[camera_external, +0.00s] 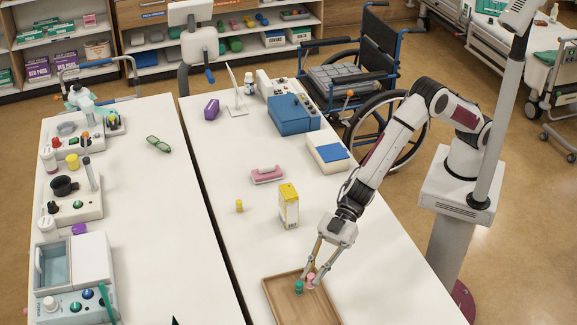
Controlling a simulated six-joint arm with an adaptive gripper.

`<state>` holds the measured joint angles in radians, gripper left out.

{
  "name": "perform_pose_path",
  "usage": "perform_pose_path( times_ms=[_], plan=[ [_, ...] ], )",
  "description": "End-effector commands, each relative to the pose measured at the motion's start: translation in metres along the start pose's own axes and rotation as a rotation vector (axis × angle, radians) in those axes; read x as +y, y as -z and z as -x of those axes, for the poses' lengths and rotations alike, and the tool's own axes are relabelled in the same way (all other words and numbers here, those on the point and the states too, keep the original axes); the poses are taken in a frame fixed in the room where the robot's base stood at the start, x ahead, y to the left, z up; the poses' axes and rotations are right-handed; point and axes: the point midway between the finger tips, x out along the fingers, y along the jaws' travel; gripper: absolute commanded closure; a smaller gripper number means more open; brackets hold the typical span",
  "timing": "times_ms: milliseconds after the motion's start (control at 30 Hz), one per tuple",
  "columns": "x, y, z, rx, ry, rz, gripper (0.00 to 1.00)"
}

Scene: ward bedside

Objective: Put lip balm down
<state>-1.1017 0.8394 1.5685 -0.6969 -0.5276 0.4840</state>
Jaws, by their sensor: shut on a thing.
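My gripper (309,281) points down over the wooden tray (284,299) at the front of the right-hand table. Its fingers are closed around a small pink cylinder (310,279), which looks like the lip balm. A small green cylinder (299,287) stands close beside it, next to the left fingertip. The fingers partly hide the pink piece, and I cannot tell whether it touches the tray floor.
A yellow and white carton (289,206) stands behind the tray, with a small yellow cylinder (239,206) to its left. A pink-topped block (267,175), a white and blue box (327,153) and a blue device (293,115) are farther back. Bare tabletop surrounds the carton.

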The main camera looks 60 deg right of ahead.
Motion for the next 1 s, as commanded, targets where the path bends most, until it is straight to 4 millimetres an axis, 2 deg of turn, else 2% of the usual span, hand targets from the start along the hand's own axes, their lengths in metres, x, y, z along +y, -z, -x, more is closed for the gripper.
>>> perform_pose_path(
  times_ms=[400,1000],
  plan=[
    [0.000,-0.047,-0.019,-0.002,-0.001,-0.001,0.95],
    [0.000,-0.060,-0.025,-0.002,0.000,0.000,0.95]
  ],
)
